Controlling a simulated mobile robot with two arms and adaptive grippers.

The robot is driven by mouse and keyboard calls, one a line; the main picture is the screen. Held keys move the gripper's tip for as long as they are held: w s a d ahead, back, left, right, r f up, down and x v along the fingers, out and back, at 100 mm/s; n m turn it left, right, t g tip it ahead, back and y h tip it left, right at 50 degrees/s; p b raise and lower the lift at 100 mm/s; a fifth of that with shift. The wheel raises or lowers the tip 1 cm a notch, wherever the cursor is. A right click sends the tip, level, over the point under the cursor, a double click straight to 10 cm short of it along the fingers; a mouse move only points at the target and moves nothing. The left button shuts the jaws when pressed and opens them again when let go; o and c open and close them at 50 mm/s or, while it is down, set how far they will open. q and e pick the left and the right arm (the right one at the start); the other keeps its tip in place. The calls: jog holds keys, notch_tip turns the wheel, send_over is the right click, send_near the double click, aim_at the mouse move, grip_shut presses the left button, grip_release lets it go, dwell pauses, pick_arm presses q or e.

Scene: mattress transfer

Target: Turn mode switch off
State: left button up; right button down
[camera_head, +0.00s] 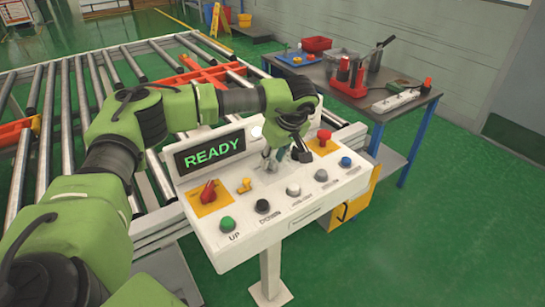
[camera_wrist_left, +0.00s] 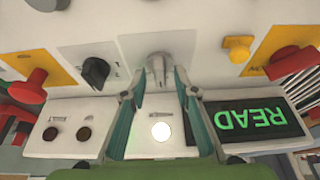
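My left gripper (camera_head: 275,150) is over the middle of the white control panel (camera_head: 310,213). In the left wrist view my left gripper (camera_wrist_left: 158,96) is open, its two teal fingers on either side of a small grey metal switch (camera_wrist_left: 156,68) on a pale plate. I cannot tell whether either finger touches it. A black knob (camera_wrist_left: 95,72) and a yellow knob (camera_wrist_left: 238,48) flank this switch. No label reading mode is legible. The lit display (camera_head: 210,152) reads READY. My right gripper is not in view.
A red switch (camera_head: 208,191) and a red button (camera_head: 323,137) sit on yellow plates towards the panel's two ends. A roller conveyor (camera_head: 92,80) lies behind; a tool table (camera_head: 378,112) stands right.

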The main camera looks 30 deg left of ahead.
pick_arm(q)
jog(key=shift+a+f, duration=0.25)
jog(key=shift+f, duration=0.35)
grip_shut()
jog(key=shift+w, duration=0.1)
jog(key=n+g, duration=0.1)
jog(key=n, duration=0.2)
jog(key=shift+w+d+n, duration=0.1)
jog(key=shift+w+n, duration=0.05)
jog(key=shift+n, duration=0.25)
jog(key=n+g, duration=0.1)
jog(key=n, duration=0.2)
jog(key=n+g, duration=0.1)
jog(key=n, duration=0.1)
jog(key=shift+w+n+g, duration=0.15)
jog(key=shift+n+g, duration=0.15)
jog(key=shift+n, duration=0.4)
